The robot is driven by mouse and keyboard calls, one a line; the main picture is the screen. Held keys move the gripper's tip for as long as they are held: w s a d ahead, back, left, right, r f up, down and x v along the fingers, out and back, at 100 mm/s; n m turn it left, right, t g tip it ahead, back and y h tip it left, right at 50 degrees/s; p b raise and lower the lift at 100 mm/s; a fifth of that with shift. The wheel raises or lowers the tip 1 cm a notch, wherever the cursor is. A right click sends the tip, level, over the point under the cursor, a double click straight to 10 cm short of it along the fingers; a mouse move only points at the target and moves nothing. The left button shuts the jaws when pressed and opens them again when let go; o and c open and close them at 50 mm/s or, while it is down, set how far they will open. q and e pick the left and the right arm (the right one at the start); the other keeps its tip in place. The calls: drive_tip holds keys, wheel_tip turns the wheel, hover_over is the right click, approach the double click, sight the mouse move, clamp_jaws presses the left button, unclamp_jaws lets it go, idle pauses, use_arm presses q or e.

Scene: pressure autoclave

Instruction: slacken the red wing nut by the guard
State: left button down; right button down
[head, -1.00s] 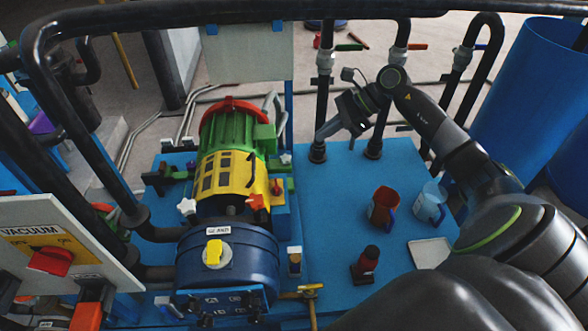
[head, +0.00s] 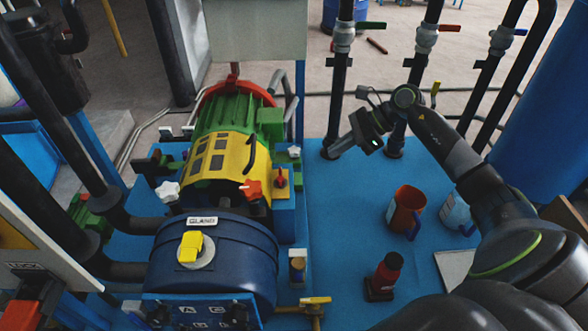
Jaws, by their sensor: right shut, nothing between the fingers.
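The red wing nut (head: 253,189) sits at the near right corner of the yellow guard (head: 217,160), which covers the shaft between the green motor (head: 232,112) and the dark blue vessel (head: 213,262). My right gripper (head: 331,152) is shut and empty. It hangs above the blue deck, to the right of the guard and well apart from the wing nut, near the black pipes. My left gripper is not in view.
White wing nuts (head: 167,191) and (head: 294,152) flank the guard. A small red knob (head: 281,178) stands right of the red wing nut.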

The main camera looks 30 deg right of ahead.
sight(280, 178)
drive_tip(key=shift+w+a+r+p+x, duration=0.15)
drive_tip(key=shift+a+r+p+x, duration=0.3)
drive_tip(key=shift+x, duration=1.6)
drive_tip(key=shift+w+a+r+p+x, duration=0.2)
drive_tip(key=shift+p+x, duration=0.45)
drive_tip(key=shift+x, duration=1.4)
drive_tip(key=shift+w+a+r+p+x, duration=0.15)
drive_tip(key=shift+r+p+x, duration=0.35)
drive_tip(key=shift+x, duration=1.55)
drive_tip(key=shift+s, duration=0.1)
